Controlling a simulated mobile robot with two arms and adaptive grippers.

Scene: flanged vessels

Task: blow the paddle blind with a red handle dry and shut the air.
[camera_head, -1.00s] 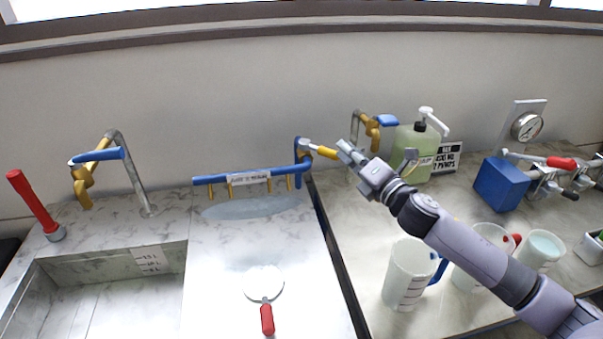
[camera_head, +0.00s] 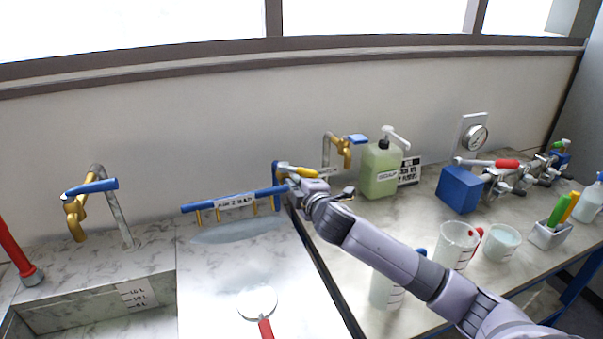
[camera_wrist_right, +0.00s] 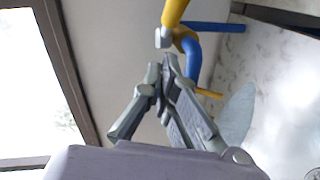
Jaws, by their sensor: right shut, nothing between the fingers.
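The paddle blind, a pale round disc (camera_head: 257,303) with a red handle (camera_head: 265,329), lies on the marble counter in the head view. Behind it the blue air pipe (camera_head: 235,201) with several brass nozzles runs along the counter, a pale blue fan of air (camera_head: 238,231) showing below it. The air valve's yellow-gripped lever (camera_head: 305,173) points right from the pipe's raised right end; the wrist view shows its yellow grip (camera_wrist_right: 175,12). My right gripper (camera_head: 291,186) is shut and empty, close beside and below the lever; contact is unclear. My left gripper is out of view.
A sink with a brass blue-lever tap (camera_head: 90,187) is at left. Right of my arm are a green soap bottle (camera_head: 380,168), a blue block (camera_head: 458,190), a red-handled valve (camera_head: 490,163) and measuring jugs (camera_head: 456,243). The counter around the blind is clear.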

